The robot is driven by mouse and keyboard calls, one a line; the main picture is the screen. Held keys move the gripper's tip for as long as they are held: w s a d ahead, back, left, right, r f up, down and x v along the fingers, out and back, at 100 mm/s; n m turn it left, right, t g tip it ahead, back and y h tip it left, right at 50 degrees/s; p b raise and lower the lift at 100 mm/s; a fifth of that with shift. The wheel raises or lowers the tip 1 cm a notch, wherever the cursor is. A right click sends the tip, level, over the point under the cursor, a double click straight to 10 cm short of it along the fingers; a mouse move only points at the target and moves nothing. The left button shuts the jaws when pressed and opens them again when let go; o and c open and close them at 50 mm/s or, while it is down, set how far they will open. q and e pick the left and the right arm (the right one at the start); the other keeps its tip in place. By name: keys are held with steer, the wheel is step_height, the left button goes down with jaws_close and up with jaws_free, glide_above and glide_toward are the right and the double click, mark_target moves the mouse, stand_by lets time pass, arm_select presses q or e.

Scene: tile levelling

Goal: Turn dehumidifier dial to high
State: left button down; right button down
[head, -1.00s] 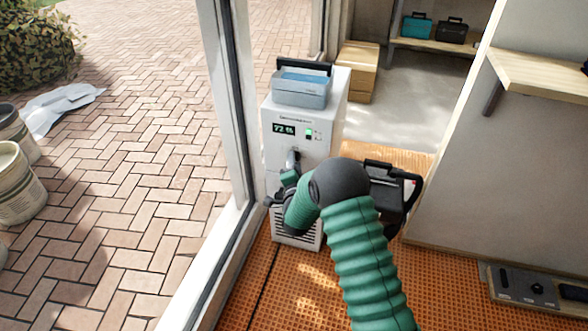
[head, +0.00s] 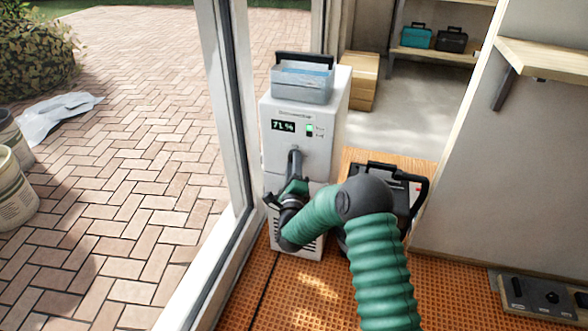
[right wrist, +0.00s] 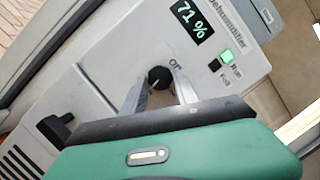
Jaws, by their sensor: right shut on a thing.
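The white dehumidifier (head: 338,110) stands by the glass door frame. Its display (head: 283,126) reads 71 %, with a green light lit beside "Run" and a dark one beside "Full". The dark round dial (right wrist: 159,77) shows in the right wrist view, with partly legible lettering beside it. My right gripper (right wrist: 162,86) has one finger on each side of the dial and is shut on it. In the head view my right gripper (head: 295,158) reaches the front panel and hides the dial. The dial's exact setting is unclear. My left gripper is out of view.
A grey bin (head: 302,84) with a black handle sits on top of the dehumidifier. A black case (head: 405,184) stands close on its right, behind my arm. A black fitting (right wrist: 57,129) sticks out of the front panel. The door frame (head: 228,110) is close on the left.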

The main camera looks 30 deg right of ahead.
steer(key=shift+a+f+m+h+b, duration=0.1)
steer(key=shift+f+m+h+b, duration=0.2)
steer(key=shift+m, duration=0.4)
steer(key=shift+r+m, duration=0.1)
steer(key=shift+m, duration=0.2)
steer(key=c, duration=1)
jaws_free()
steer(key=shift+w, duration=0.15)
steer(key=shift+o, duration=0.2)
steer(key=p+v, duration=0.1)
steer(key=v, duration=1.6)
steer(key=shift+p, duration=0.4)
